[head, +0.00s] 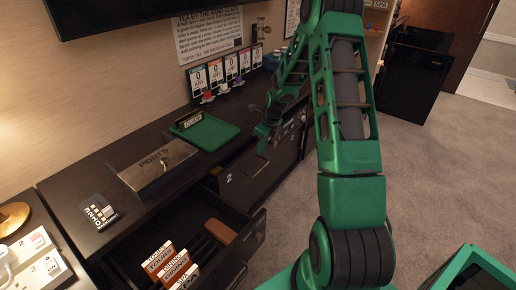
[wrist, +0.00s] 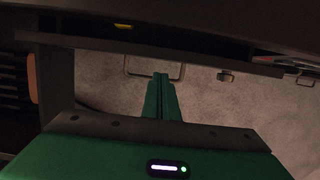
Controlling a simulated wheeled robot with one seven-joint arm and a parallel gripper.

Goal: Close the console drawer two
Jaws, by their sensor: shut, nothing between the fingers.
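The console drawer marked 2 (head: 245,172) is in the middle of the dark console in the head view. In the wrist view its front edge (wrist: 200,52) crosses the top, with a dark gap behind it, so it appears partly open. A wire handle (wrist: 178,72) sticks out from that front. My gripper (head: 264,137) is above and beside this drawer in the head view. In the wrist view its green fingers (wrist: 160,78) are together and empty, overlapping the handle in the picture. I cannot tell whether they touch it.
Left of drawer two, another drawer (head: 258,228) stands open, holding labelled boxes (head: 172,264) and a brown item (head: 220,231). The console top bears a metal box (head: 158,167) and a green tray (head: 210,133).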

